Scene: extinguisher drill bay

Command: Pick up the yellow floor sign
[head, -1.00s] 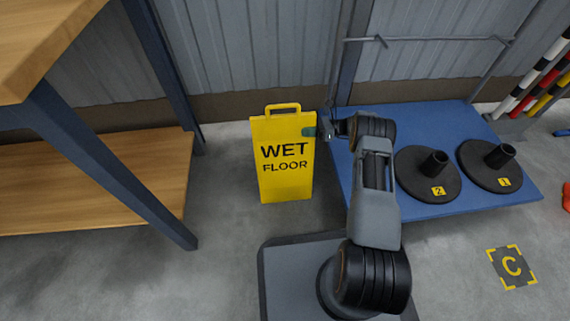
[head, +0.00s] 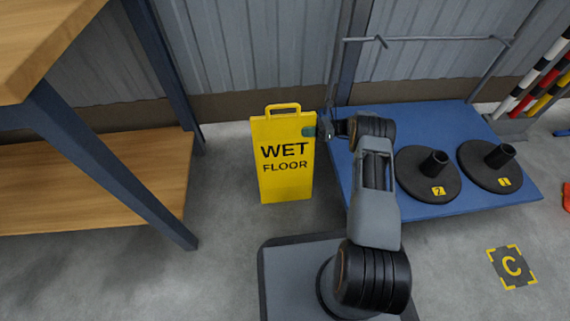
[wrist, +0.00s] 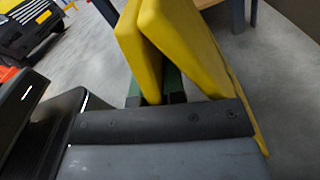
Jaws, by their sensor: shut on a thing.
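The yellow floor sign (head: 285,180), marked WET FLOOR with a handle slot at its top, stands upright on the grey floor between the wooden shelf and the blue platform in the head view. My gripper (head: 312,131) is at the sign's upper right edge. In the wrist view the yellow panels (wrist: 190,45) of the sign run up between and beside the green fingers (wrist: 158,95) of my gripper, which is shut on the sign. The fingertips are partly hidden behind the panels.
A wooden shelf (head: 95,182) with dark blue legs stands at left. A blue platform (head: 428,200) at right bears two black round bases (head: 427,175), numbered 2 and 1. A floor mark C (head: 511,267) lies at lower right. A corrugated wall (head: 260,45) is behind.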

